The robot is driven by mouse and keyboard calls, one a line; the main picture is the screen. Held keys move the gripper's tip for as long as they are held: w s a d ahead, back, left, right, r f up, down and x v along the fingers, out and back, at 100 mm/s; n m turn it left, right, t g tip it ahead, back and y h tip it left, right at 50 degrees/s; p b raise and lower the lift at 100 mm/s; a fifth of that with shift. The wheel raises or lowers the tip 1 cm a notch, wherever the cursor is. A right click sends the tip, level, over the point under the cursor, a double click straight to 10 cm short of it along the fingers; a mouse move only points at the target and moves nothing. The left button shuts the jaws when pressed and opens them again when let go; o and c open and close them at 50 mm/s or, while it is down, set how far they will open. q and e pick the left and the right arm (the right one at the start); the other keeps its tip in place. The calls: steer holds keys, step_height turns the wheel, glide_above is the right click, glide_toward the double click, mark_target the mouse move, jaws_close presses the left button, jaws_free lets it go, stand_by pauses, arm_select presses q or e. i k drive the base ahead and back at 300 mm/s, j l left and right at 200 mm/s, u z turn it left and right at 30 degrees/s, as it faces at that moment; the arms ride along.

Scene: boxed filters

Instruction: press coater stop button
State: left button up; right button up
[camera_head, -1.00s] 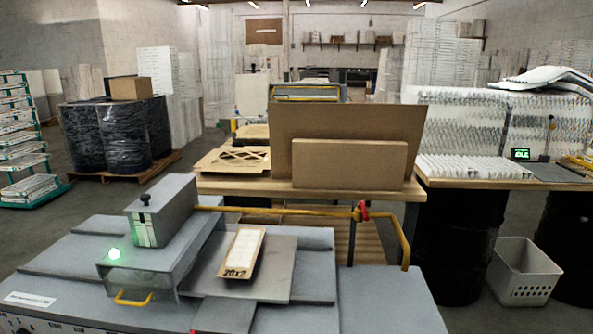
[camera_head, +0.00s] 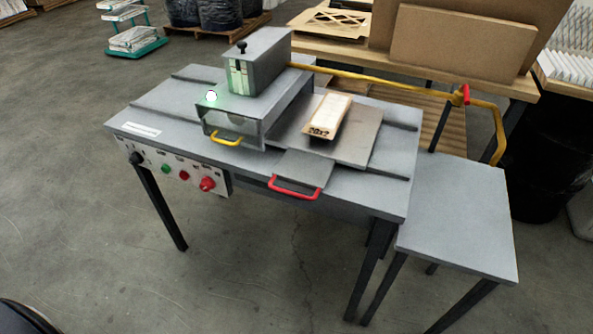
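The coater (camera_head: 270,85) is a grey machine on a grey metal table, with a lit lamp (camera_head: 211,96) on its housing. A white control panel (camera_head: 175,172) hangs under the table's front left edge. On it, from left to right, are a black knob (camera_head: 136,158), a small green button (camera_head: 166,168), a small red button (camera_head: 184,175) and a larger red knob-like button (camera_head: 207,184). The labels are too small to read. A boxed filter (camera_head: 330,116) lies on the coater's flat plate. Neither of my grippers is in view.
A yellow handle (camera_head: 227,141) and a red handle (camera_head: 294,188) stick out at the table's front. A lower grey side table (camera_head: 460,215) stands at the right. A yellow rail (camera_head: 390,82) runs behind. The concrete floor in front is clear.

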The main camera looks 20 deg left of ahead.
mark_target(184, 175)
steer(key=u, duration=1.5)
